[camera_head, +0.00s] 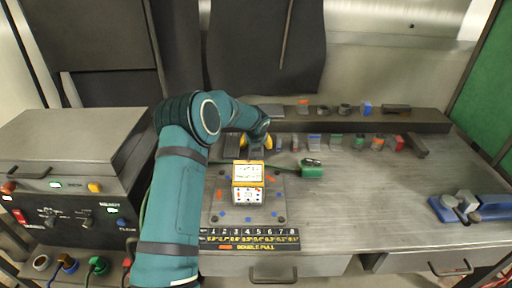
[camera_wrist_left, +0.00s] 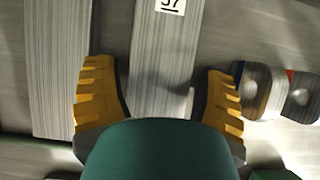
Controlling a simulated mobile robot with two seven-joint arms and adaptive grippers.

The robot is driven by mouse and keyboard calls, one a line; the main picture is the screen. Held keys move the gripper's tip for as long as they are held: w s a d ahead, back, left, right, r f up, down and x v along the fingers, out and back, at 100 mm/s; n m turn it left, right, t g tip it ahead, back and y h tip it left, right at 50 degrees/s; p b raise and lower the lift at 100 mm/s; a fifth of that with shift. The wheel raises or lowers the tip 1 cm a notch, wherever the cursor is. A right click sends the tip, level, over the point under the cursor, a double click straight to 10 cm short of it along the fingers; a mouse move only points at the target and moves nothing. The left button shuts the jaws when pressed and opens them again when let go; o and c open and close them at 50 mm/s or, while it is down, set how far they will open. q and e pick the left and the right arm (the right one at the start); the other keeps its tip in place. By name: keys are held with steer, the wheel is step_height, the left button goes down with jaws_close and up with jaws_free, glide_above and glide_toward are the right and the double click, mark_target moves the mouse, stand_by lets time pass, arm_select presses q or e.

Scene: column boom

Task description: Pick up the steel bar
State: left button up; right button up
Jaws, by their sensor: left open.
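My left gripper (camera_head: 256,142) has yellow fingers and is at the back of the bench. In the left wrist view its open fingers (camera_wrist_left: 157,68) sit on either side of a brushed grey steel bar (camera_wrist_left: 165,60) with a white label reading "57". The bar lies between the fingers with a gap on each side, and its near end is hidden by the green gripper body. A second, similar grey bar (camera_wrist_left: 58,70) lies left of the left finger. In the head view my gripper and arm largely hide the bar between the fingers. My right gripper is not in view.
A yellow-framed meter (camera_head: 248,184) stands on a dark plate in front of the gripper. A green device (camera_head: 311,170) lies to its right. Several small parts line the back ledge (camera_head: 430,123). A blue vise (camera_head: 475,207) is at far right; the bench's right middle is clear.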

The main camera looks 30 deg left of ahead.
arm_select(q)
steer(key=shift+r, duration=0.1)
steer(key=c, duration=1)
